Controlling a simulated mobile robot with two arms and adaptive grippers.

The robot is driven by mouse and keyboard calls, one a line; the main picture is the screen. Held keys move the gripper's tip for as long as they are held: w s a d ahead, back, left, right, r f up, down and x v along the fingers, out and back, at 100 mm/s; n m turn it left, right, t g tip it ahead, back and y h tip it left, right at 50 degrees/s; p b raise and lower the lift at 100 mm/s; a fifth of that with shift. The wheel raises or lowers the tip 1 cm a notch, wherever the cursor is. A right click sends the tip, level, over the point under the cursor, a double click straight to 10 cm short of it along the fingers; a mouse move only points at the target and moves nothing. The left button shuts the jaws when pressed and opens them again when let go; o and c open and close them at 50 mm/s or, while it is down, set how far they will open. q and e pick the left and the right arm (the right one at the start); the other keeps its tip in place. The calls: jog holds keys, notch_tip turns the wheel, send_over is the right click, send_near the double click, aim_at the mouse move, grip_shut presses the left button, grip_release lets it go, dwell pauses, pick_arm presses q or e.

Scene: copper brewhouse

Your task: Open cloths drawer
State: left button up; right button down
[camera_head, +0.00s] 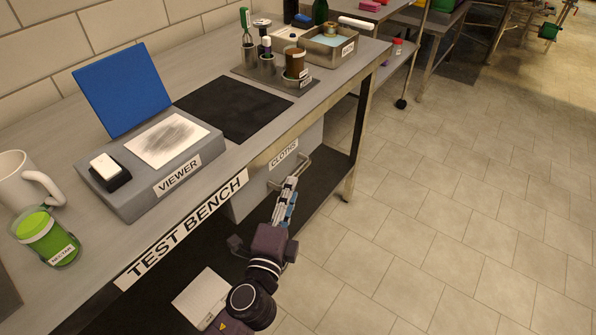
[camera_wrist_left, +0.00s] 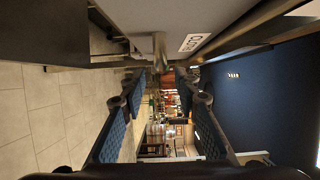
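The cloths drawer (camera_head: 250,200) is a grey front under the test bench, with a "CLOTHS" label and a metal bar handle (camera_head: 303,168). It looks shut. My left gripper (camera_head: 290,186) reaches up to the handle from below, its tips right at the bar. In the left wrist view, the fingers of my left gripper (camera_wrist_left: 160,78) stand apart with a gap between them. The handle (camera_wrist_left: 160,45) shows at the gap, just ahead of the tips, and the label (camera_wrist_left: 194,42) is beside it. Whether the fingers touch the bar is unclear. My right gripper is not in view.
The test bench (camera_head: 220,168) carries a viewer (camera_head: 150,170) with a blue lid, a mug (camera_head: 25,180), a green nectar jar (camera_head: 45,238), a holder with tools (camera_head: 268,68) and a metal tray (camera_head: 330,48). A bench leg (camera_head: 358,135) stands right of the drawer. Tiled floor (camera_head: 430,220) to the right is clear.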

aim_at(296, 172)
pick_arm(q)
jog(key=x, duration=0.6)
jog(key=shift+w+d+r, duration=0.1)
jog(key=shift+w, duration=0.1)
grip_shut()
